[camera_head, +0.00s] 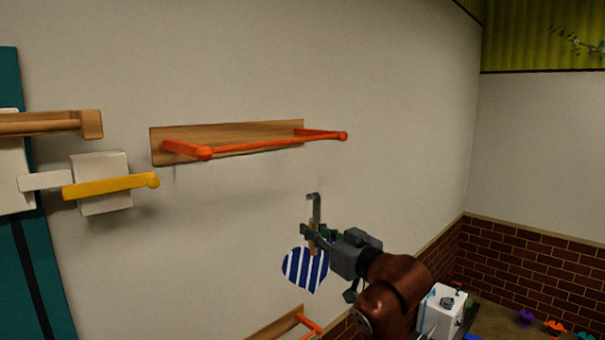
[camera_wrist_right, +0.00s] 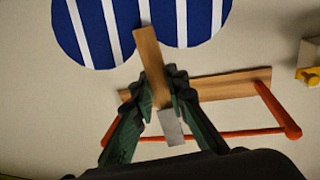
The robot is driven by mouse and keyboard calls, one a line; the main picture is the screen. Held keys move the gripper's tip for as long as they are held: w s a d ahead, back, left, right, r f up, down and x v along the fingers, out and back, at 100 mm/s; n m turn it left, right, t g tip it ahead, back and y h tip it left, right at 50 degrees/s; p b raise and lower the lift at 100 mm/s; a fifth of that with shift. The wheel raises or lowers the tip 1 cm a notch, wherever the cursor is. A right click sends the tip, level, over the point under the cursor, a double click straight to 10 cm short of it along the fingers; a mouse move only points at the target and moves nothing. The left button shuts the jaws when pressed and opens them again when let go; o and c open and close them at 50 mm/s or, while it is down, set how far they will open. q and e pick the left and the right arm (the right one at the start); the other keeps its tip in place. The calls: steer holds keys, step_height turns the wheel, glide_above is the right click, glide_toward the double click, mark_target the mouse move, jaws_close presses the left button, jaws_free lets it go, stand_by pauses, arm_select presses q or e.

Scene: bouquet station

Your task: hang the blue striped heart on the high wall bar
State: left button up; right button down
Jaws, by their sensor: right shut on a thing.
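The blue striped heart (camera_head: 306,270) has white stripes, a wooden stem and a grey metal hook (camera_head: 315,205) at its top. My right gripper (camera_head: 313,236) is shut on the wooden stem, with the heart hanging below the fingers and the hook above them. In the right wrist view, the heart (camera_wrist_right: 145,28) is at the top and the stem (camera_wrist_right: 150,65) runs between the fingers (camera_wrist_right: 160,95). The high wall bar (camera_head: 275,145) is orange-red on a wooden backboard, above and left of the hook, apart from it. My left gripper is not in view.
A lower orange bar (camera_head: 308,322) on a wooden board is at the bottom edge. A yellow bar (camera_head: 110,186) and a wooden piece (camera_head: 50,123) stick out at the left. A white box (camera_head: 441,311) stands at lower right. The wall between heart and high bar is clear.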

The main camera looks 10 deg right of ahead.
steer(key=s+a+r+n+g+y+p, duration=0.1)
steer(key=s+a+r+y, duration=0.1)
steer(key=s+r, duration=0.45)
steer(key=s+a+r+n+g+y, duration=0.1)
steer(key=s+a+r, duration=0.15)
steer(key=r, duration=0.65)
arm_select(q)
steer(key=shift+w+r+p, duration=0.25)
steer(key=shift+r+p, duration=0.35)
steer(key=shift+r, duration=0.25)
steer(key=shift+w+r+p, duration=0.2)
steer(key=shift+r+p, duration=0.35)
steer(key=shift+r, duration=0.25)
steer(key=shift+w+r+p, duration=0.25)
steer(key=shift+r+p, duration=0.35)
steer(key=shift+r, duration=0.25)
arm_select(e)
steer(key=f+x, duration=0.3)
steer(key=x, duration=1.2)
steer(key=shift+a, duration=0.15)
steer(key=shift+w, duration=0.1)
steer(key=c, duration=1.8)
jaws_free()
